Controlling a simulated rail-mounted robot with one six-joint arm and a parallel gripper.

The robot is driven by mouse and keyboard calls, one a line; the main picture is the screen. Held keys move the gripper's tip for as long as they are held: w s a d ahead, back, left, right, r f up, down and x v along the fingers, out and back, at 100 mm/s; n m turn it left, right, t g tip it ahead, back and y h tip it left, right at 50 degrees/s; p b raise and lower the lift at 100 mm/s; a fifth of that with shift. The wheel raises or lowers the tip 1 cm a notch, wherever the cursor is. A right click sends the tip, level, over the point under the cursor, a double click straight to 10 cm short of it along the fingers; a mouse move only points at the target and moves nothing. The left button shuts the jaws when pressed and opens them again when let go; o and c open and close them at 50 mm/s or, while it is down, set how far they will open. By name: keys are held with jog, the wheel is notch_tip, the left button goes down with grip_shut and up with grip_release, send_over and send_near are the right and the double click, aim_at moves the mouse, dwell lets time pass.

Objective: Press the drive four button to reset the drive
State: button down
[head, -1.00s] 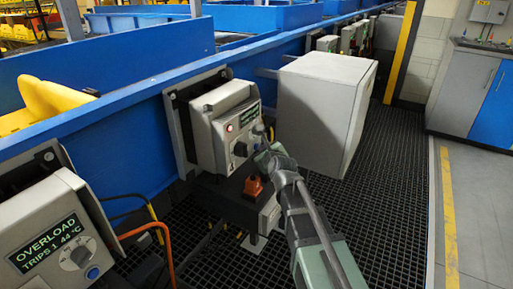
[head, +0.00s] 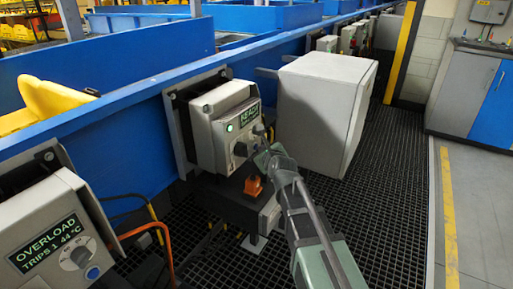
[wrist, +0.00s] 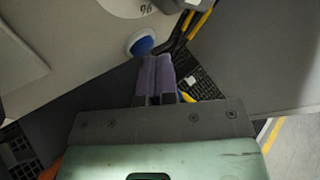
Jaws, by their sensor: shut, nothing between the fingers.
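The drive box (head: 213,130) in the middle of the head view has a green-lit lamp (head: 229,127), a grey knob (head: 240,149) and a green display (head: 250,113) that seems to read READY. I cannot read a drive number on it. In the wrist view a round blue button (wrist: 141,46) shows on the box face. My gripper (head: 262,140) is shut and empty, at the box's front right. Its purple fingers (wrist: 158,62) end just right of and below the button in the wrist view; I cannot tell whether they touch it.
Another drive box (head: 50,235) at lower left shows OVERLOAD TRIPS 1 44 °C and has a blue button (head: 93,273). A large grey cabinet (head: 320,115) stands close right of my gripper. An orange piece (head: 253,186) sits below the box. The grated floor (head: 400,180) to the right is clear.

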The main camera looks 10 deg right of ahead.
jog(key=shift+s+d, duration=0.35)
jog(key=shift+d, duration=0.05)
jog(key=s+d, duration=0.1)
jog(key=d, duration=0.1)
jog(key=s+d, duration=0.2)
dwell(0.4)
dwell(0.5)
